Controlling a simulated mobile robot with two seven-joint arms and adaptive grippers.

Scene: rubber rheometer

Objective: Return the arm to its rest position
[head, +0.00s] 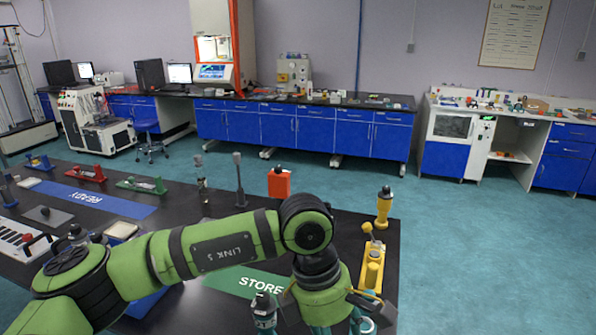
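My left arm (225,250), green with dark joints, reaches in from the left over the black table (340,235). Its elbow-like joint stands high and its wrist turns down at the lower right of the table. My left gripper (338,325) is at the bottom edge, partly cut off and hidden under the wrist, so its opening does not show. Nothing can be made out between its fingers. My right gripper is not in the head view.
Near the wrist stand a yellow device (372,268), a yellow bottle-like item (384,207) and a small dark-topped item (264,312). Open floor lies right.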

